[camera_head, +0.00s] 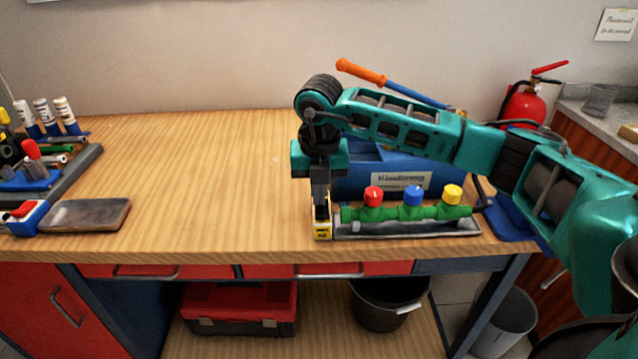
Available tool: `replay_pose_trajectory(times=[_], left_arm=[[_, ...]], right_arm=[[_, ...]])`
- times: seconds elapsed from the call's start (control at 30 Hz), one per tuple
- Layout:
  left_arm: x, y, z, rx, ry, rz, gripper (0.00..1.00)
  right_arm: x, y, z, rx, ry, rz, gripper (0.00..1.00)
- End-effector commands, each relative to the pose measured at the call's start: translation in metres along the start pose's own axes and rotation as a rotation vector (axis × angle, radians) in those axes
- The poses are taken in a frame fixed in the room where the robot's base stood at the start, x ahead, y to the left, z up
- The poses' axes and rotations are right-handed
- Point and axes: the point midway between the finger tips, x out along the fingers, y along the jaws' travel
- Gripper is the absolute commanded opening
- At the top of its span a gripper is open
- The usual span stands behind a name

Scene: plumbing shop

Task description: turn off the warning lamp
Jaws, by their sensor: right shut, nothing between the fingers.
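I cannot make out a lamp that is clearly lit. A green manifold (390,214) with a red knob (373,196), a blue knob (413,195) and a yellow knob (453,194) lies in a grey tray (405,233) near the bench's front edge. A small yellow and dark box (322,230) stands at the tray's left end. My right gripper (321,203) points down, shut and empty, right over this box. I cannot tell if it touches the box. The gripper hides the box's upper part. My left gripper is not in view.
A blue toolbox (355,180) stands behind the manifold, under my right arm. A flat dark tray (86,214) and a small blue and white box with a red top (27,217) lie at the left. The wooden bench (220,180) is clear between them and my gripper.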

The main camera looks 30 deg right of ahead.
Motion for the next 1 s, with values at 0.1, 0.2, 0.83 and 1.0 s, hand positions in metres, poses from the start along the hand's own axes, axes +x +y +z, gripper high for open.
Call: replay_pose_trajectory(times=[0.1, 0.2, 0.83, 1.0], left_arm=[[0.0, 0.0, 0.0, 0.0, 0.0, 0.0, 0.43], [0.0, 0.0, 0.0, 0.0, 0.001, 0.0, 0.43], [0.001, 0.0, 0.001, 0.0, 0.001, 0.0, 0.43], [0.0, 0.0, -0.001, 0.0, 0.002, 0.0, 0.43]], right_arm=[[0.0, 0.0, 0.0, 0.0, 0.0, 0.0, 0.0], [0.001, 0.0, 0.0, 0.0, 0.001, 0.0, 0.0], [0.004, 0.0, -0.009, -0.002, 0.005, -0.002, 0.0], [0.002, 0.0, -0.016, -0.003, 0.007, -0.002, 0.0]])
